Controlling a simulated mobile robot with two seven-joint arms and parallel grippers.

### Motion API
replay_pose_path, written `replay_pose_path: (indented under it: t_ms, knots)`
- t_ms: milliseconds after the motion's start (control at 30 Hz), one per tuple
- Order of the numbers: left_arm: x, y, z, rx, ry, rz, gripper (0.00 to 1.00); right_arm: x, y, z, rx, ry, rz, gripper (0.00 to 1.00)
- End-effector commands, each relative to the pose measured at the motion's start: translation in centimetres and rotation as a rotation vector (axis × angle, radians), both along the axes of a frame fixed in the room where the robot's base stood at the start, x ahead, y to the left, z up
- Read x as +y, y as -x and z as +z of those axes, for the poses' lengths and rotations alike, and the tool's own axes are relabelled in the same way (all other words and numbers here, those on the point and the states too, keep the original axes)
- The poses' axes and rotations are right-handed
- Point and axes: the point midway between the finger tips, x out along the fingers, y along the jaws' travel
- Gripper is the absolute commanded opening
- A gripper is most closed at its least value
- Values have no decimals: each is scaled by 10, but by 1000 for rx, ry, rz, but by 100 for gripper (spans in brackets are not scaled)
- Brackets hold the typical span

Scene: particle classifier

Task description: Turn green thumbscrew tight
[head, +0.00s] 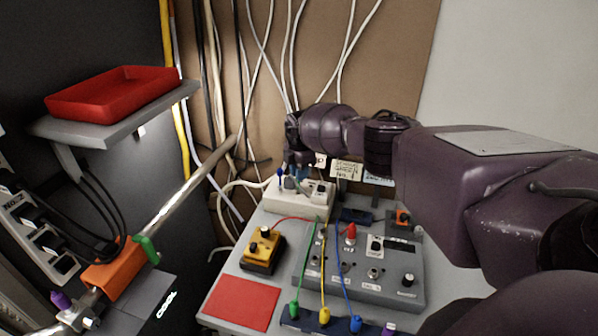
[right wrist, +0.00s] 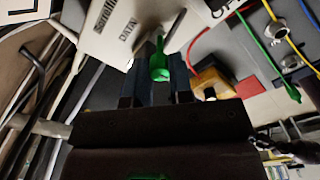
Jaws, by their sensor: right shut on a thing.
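My right gripper (head: 297,178) reaches over the beige box (head: 288,204) at the back of the bench. In the right wrist view its two fingers are shut on a small green piece (right wrist: 159,66), with a narrow green part running up from it. The fingers hide its sides, so I cannot tell whether it is the thumbscrew. Another green part with a rounded end (head: 147,250) is on the orange clamp (head: 116,268), on the slanted metal rod at left, apart from the gripper. My left gripper is not in view.
A grey control box (head: 392,291) with knobs and a yellow pedal-like box (head: 262,250) stand near the gripper. Red, green, yellow and blue leads cross the bench. A red mat (head: 241,303) lies in front. A red tray (head: 112,94) sits on a shelf at left.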

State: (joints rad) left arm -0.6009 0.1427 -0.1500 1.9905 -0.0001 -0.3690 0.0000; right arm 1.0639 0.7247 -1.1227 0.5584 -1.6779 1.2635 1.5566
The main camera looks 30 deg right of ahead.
Motion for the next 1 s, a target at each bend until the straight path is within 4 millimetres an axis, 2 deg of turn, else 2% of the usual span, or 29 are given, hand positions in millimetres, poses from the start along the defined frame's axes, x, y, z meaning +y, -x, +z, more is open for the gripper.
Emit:
replay_pose_path:
  t_ms: [33, 67, 233, 500, 633, 1000]
  knots:
    - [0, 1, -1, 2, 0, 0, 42, 0, 0, 0, 0, 0, 0, 0]
    - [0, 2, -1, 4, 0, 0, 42, 0, 0, 0, 0, 0, 0, 22]
    - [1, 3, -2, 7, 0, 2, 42, 0, 0, 0, 0, 0, 1, 48]
    - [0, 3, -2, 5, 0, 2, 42, 0, 0, 1, 0, 0, 1, 48]
    - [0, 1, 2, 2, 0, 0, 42, 0, 0, 10, -1, 0, 1, 48]
    - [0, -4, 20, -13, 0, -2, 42, -2, 0, 72, -2, 1, 1, 48]
